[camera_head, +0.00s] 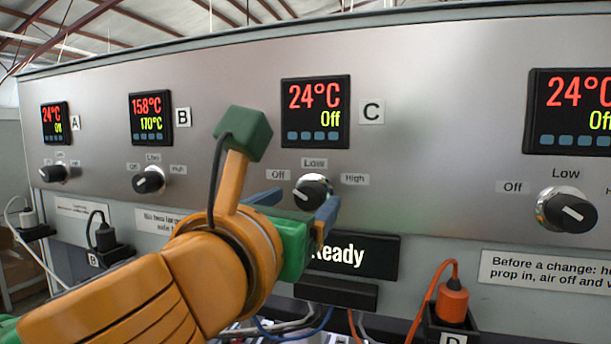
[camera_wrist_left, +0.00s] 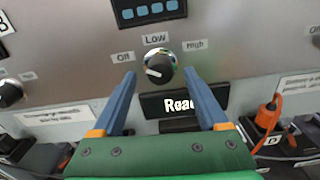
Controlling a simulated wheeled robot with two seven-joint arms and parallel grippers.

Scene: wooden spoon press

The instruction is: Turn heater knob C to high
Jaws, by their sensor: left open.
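Heater knob C (camera_head: 313,191) is a round black knob on the grey panel, between the labels Off and High with Low above it. In the left wrist view the knob (camera_wrist_left: 159,65) has its white mark towards the lower left, on the Off side. The C display (camera_head: 316,112) reads 24°C and Off. My left gripper (camera_head: 296,206) is open in front of the knob. Its blue fingers also show in the left wrist view (camera_wrist_left: 159,73), one to each side of the knob, with gaps between; depth to the knob is hard to tell. My right gripper is not in view.
Knob B (camera_head: 149,180) and knob A (camera_head: 54,173) are to the left, and another large knob (camera_head: 567,210) is to the right. A black Ready display (camera_head: 356,256) is just below knob C. An orange plug (camera_head: 452,303) sits in socket D at the lower right.

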